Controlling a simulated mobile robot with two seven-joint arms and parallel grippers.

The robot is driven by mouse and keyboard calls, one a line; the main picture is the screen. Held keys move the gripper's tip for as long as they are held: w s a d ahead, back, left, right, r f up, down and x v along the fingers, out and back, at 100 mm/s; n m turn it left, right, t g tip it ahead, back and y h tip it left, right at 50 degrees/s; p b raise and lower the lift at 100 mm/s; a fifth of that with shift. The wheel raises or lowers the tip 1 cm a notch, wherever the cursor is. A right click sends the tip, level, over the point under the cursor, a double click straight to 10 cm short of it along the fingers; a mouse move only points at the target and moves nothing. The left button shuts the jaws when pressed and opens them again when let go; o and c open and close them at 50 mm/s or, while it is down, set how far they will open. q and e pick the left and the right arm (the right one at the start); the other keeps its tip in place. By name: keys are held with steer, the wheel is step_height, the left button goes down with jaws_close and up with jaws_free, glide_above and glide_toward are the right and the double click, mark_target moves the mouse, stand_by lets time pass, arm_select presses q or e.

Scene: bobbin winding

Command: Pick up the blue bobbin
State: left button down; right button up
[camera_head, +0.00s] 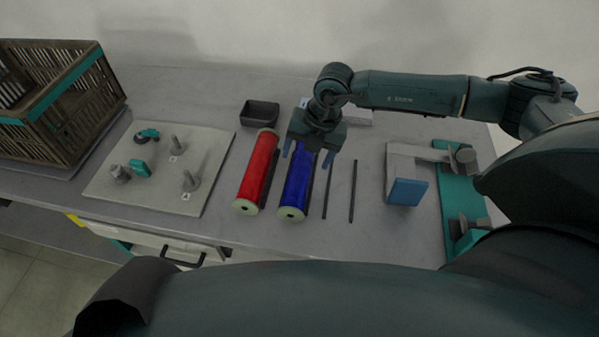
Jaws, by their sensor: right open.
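The blue bobbin (295,187) lies on the table with its pale round end (290,214) facing the front edge. My right gripper (309,160) is open above the far part of the blue bobbin, its two blue-tipped fingers pointing down on either side. The gripper hides the bobbin's far end. I cannot tell whether the fingers touch it. My left gripper is not in view.
A red bobbin (257,168) lies close to the left of the blue one. Dark rods (352,191) lie to the right. A small black tray (260,113) stands behind. A grey board with pegs (210,150) and a wooden crate (75,125) are at left, a winding fixture (407,190) at right.

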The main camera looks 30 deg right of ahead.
mark_target(303, 164)
steer(key=x, duration=0.4)
steer(key=shift+w+f+p, duration=0.1)
steer(key=shift+f+p, duration=0.2)
steer(key=shift+f, duration=0.05)
steer(key=c, duration=1.2)
